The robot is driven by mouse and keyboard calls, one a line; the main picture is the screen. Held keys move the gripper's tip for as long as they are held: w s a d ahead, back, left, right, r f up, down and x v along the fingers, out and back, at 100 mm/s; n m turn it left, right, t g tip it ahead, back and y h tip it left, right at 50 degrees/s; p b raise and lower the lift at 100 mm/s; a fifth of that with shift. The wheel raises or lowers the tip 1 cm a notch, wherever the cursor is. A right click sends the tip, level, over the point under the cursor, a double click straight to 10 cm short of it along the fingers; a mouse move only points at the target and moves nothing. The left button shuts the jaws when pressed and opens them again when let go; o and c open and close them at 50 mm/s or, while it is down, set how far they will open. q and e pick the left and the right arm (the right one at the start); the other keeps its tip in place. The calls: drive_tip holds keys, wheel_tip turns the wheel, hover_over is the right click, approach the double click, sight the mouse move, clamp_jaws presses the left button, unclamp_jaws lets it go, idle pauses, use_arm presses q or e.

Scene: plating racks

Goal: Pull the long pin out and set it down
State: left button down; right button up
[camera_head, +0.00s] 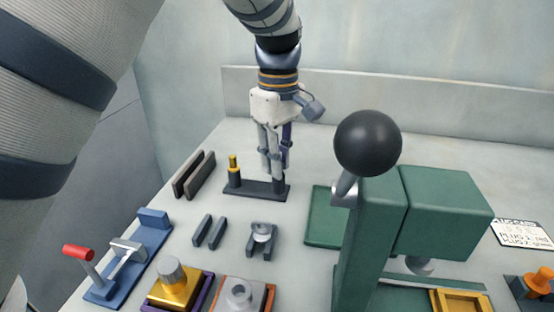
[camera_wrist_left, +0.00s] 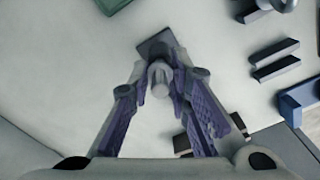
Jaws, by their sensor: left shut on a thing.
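My left gripper (camera_head: 273,172) points down over the right end of a dark pin base (camera_head: 258,189) and is shut on the long pin. The light grey pin (camera_wrist_left: 160,78) shows between the fingertips in the left wrist view, with the dark base (camera_wrist_left: 152,46) just beyond it. In the head view the fingers hide most of the pin, and I cannot tell how deep it sits in its dark post (camera_head: 280,185). A shorter brass-coloured pin (camera_head: 233,164) stands upright in the left post of the same base. My right gripper is out of view.
A green press (camera_head: 372,235) with a black ball handle (camera_head: 367,143) stands to the right. Dark rails (camera_head: 194,174) lie left of the base. A blue lever fixture (camera_head: 128,258), small dark holders (camera_head: 209,231) and boxed blocks (camera_head: 176,285) are nearer. The table behind the base is clear.

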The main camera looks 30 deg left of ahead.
use_arm(q)
drive_tip(key=shift+n, duration=0.4)
drive_tip(key=shift+r, duration=1.75)
drive_tip(key=shift+f, duration=0.1)
